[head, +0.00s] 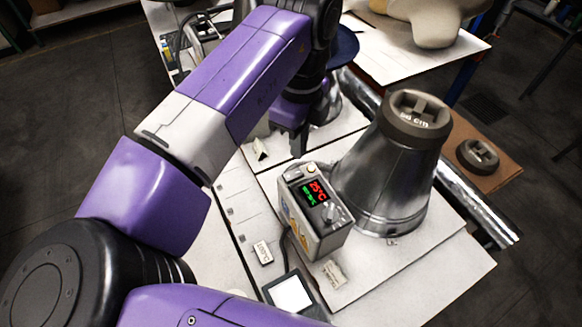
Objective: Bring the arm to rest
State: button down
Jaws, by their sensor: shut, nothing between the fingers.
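My purple arm reaches from the lower left up to the top middle and bends down there. My gripper (298,146) points down at the end of it, its dark fingers shut and empty, just above or at the white bench (425,278); I cannot tell whether they touch. The gripper is behind the control box (316,212), which shows red digits reading about 25°C and green digits below. My arm hides part of the bench.
A beige felt hat (432,22) lies on a white table at the back. A dark round block (478,155) sits on a brown board at right. A dark blue round thing (345,45) is partly hidden behind my arm. A white square pad (290,293) lies in front.

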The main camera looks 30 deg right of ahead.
jog(key=shift+r, duration=0.45)
